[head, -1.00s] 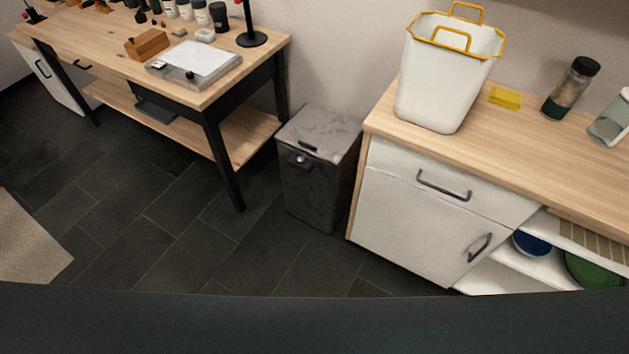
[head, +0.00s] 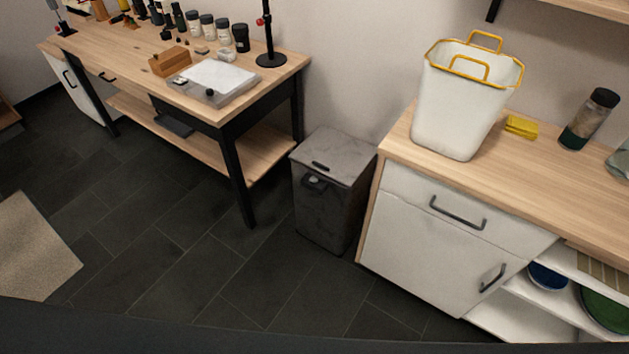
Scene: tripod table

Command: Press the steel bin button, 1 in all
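The steel bin (head: 331,196) stands on the dark floor between the wooden table and the white cabinet. It is a grey box with a flat lid that looks shut and has a dark slot. A small dark round part, which looks like the button (head: 313,182), sits on its front face just under the lid. Neither of my grippers is in the head view, so I cannot see their state.
The wooden table (head: 284,67) with jars and a scale is left of the bin. The white cabinet (head: 431,232) is right of it, with a white yellow-rimmed basket (head: 456,112) on top. The tiled floor (head: 190,250) before the bin is clear. A beige rug (head: 38,246) lies at left.

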